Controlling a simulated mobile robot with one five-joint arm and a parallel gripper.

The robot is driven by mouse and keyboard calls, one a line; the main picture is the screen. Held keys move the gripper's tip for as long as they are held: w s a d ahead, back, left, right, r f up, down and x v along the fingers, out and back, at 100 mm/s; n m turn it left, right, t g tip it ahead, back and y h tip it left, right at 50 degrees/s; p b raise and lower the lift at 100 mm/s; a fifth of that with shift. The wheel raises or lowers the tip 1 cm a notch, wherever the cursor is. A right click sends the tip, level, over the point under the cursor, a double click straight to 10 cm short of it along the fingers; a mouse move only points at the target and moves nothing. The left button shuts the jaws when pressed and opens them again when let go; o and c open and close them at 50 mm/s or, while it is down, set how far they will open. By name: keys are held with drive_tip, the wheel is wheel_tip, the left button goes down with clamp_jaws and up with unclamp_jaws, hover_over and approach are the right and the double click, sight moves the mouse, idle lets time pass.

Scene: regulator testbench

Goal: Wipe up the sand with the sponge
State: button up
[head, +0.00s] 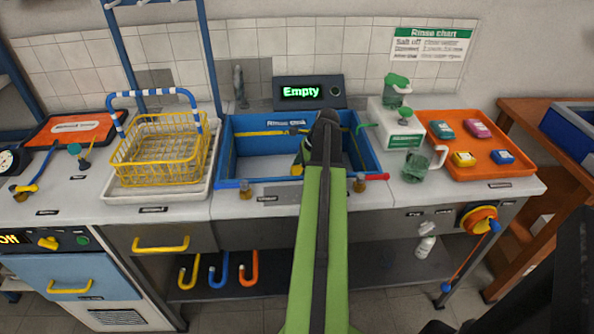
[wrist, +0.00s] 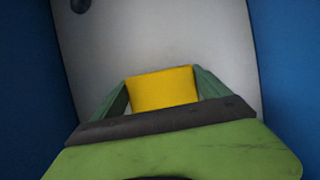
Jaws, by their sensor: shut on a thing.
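My gripper (wrist: 162,84) is shut on a yellow block that looks like the sponge (wrist: 162,90), with one green finger on each side. In the head view my arm reaches into the blue-walled rinse sink (head: 228,160), and a small yellow part of the sponge (head: 296,170) shows beside my gripper (head: 300,162). In the wrist view the sponge is over the pale grey sink floor (wrist: 170,35), between the blue walls. I cannot tell whether it touches the floor. I cannot make out any sand in either view; my arm hides part of the basin.
A dark round spot, perhaps the drain (wrist: 80,5), is on the sink floor. A yellow wire basket (head: 160,150) stands left of the sink. A white dispenser box (head: 385,125), a green mug (head: 416,166) and an orange tray (head: 490,137) stand right. A display (head: 305,92) reads "Empty".

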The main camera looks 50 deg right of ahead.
sight(297, 167)
drive_tip(key=shift+s+a, duration=1.35)
drive_tip(key=shift+a, duration=0.2)
drive_tip(key=shift+s+a+f, duration=0.15)
drive_tip(key=shift+s+a, duration=1.1)
drive_tip(key=shift+a, duration=0.15)
drive_tip(key=shift+d, duration=0.1)
drive_tip(key=shift+w+d+r, duration=0.2)
drive_tip(key=shift+w+d, duration=1.1)
drive_tip(key=shift+d, duration=0.1)
drive_tip(key=shift+w+d+f, duration=0.1)
drive_tip(key=shift+w+d, duration=1.1)
drive_tip(key=shift+d, duration=0.15)
drive_tip(key=shift+w+d, duration=1.25)
drive_tip(key=shift+d, duration=0.2)
